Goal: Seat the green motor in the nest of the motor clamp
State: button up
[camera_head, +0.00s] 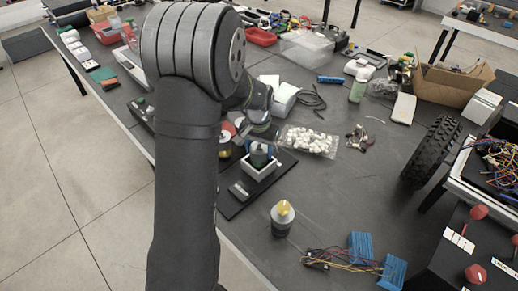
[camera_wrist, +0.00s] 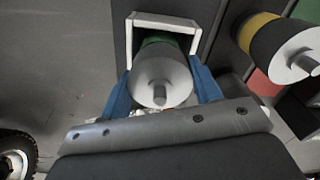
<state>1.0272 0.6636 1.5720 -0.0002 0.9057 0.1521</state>
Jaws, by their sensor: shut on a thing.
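The green motor (camera_wrist: 159,76) has a silver end face and shaft pointing at the wrist camera, with a strip of green body showing behind. My gripper (camera_wrist: 161,98) is shut on it, one blue finger on each side. The gripper also shows in the head view (camera_head: 261,147), above the motor clamp (camera_head: 238,203). The clamp has a dark base plate with a white square nest (camera_head: 262,175). In the wrist view the nest's white frame (camera_wrist: 164,21) surrounds the far part of the motor. The motor stands roughly upright at the nest opening; its lower end and seating depth are hidden.
A yellow-topped motor (camera_head: 283,217) stands in front of the clamp. A yellow-banded motor (camera_wrist: 272,42) stands beside the clamp in the wrist view. A bag of white pieces (camera_head: 308,141) lies behind right.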

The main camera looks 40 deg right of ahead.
jog(key=shift+f, duration=0.1)
jog(key=o, duration=1.7)
notch_tip(320, 180, up, 12)
jog(key=shift+r, duration=0.15)
